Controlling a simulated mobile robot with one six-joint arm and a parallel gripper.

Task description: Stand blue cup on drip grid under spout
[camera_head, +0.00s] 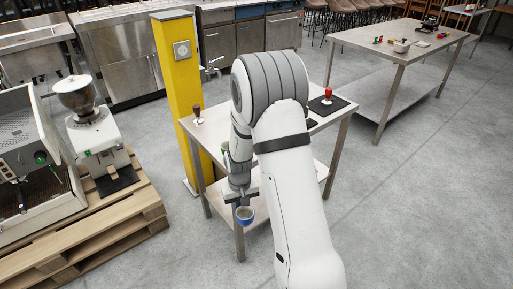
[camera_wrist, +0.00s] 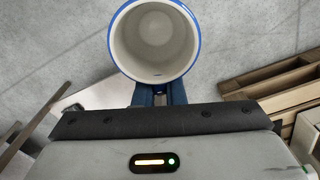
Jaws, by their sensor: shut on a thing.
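The blue cup (camera_head: 244,216) is held by my gripper (camera_head: 241,200) in front of the near edge of the steel table. In the wrist view the cup (camera_wrist: 154,42) shows its pale, empty inside and blue rim. My gripper's blue fingers (camera_wrist: 158,95) are shut on the cup's near side. An espresso machine (camera_head: 28,150) stands on a wooden pallet at the left edge of the head view. It is partly cut off, and I cannot clearly make out its spout. A grid-like tray (camera_head: 40,213) shows low on its front.
A grinder (camera_head: 92,130) stands on the pallet (camera_head: 100,228) right of the machine. A yellow post (camera_head: 178,95) rises beside the steel table (camera_head: 318,137), which holds a brown-handled tamper and a red-handled one. Open floor lies between pallet and table.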

